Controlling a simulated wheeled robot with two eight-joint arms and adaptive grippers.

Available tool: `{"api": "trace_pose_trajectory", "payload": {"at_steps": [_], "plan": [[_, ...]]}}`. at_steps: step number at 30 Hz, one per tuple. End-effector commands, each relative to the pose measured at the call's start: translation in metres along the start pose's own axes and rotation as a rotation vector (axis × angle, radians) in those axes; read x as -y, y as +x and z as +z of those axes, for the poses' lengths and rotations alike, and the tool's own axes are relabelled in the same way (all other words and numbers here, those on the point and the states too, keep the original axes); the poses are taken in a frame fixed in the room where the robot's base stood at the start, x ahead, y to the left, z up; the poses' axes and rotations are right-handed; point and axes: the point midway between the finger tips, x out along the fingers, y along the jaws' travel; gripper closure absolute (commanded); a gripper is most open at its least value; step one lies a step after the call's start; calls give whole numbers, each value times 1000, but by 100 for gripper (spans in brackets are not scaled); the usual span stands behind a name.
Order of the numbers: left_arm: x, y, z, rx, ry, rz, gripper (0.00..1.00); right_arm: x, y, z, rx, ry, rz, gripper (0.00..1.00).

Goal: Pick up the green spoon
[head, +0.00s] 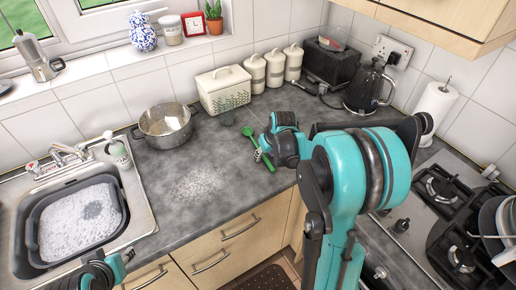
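A green spoon (248,132) lies on the dark worktop in front of the white bread bin, its bowl toward the back and its handle running forward and right. My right gripper (260,155) is at the spoon's handle, with the wrist just to the right of it. The fingertips are small and overlap the handle, so I cannot tell whether they are shut on it. My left gripper (108,258) is at the bottom left by the sink's front edge, away from the spoon. Its fingers are too unclear to read.
A metal pot (165,140) stands to the left of the spoon. A white bread bin (224,73) and canisters (275,68) stand behind. A soapy basin (118,225) sits in the sink. A kettle (368,88) and gas hob (440,215) are at right. The front-middle worktop is mostly clear.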

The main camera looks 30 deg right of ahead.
Motion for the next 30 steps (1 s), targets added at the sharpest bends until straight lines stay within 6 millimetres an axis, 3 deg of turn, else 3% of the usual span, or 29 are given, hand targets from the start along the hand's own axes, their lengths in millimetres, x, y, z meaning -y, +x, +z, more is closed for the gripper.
{"api": "trace_pose_trajectory", "payload": {"at_steps": [8, 13, 25, 30], "plan": [[0, 2, 2, 0, 0, 0, 65, 0, 3, 1, 0, 0, 0, 61], [0, 2, 1, 0, 0, 0, 65, 0, 2, 1, 0, 0, 0, 100], [0, 1, 1, 0, 0, 0, 65, 0, 1, 1, 0, 0, 0, 100], [0, -4, -3, 0, 0, 0, 65, 0, -10, -4, 0, 0, 0, 100]]}}
